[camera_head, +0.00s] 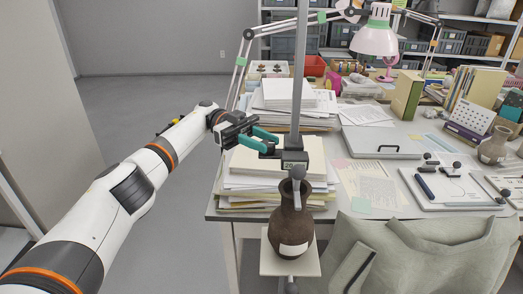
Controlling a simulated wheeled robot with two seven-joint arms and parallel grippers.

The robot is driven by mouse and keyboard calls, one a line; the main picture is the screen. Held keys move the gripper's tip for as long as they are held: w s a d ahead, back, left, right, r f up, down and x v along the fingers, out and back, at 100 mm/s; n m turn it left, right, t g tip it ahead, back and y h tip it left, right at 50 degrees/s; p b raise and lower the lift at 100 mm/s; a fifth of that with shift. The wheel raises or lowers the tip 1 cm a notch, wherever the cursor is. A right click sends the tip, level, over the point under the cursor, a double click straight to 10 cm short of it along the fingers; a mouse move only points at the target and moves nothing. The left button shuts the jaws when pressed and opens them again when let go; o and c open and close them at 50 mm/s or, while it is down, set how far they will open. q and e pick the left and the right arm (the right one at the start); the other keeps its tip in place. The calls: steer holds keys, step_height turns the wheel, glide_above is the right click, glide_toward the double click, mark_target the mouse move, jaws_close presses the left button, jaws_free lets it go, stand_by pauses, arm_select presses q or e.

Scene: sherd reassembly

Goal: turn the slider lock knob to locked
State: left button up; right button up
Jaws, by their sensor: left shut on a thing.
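The slider (293,161) is a dark block on an upright grey post (299,75). A small dark knob (271,149) shows at its left side, mostly hidden by my fingers. My left gripper (268,143), with green fingers, reaches in from the left and is shut on this knob. Whether the knob stands at locked or unlocked cannot be read. A grey rod with a rounded end (298,173) hangs from the slider over the mouth of a brown jar (291,222). My right gripper is not in view.
The jar stands on a small pale platform (272,262) in front of the table. Paper stacks (245,183) lie close behind and below my gripper. A pink lamp (375,40), a grey tray (380,143) and a tool board (450,188) are to the right. Floor at left is clear.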

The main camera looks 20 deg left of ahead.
arm_select(q)
steer(key=shift+f, duration=0.1)
stand_by(0.3)
steer(key=o, duration=0.7)
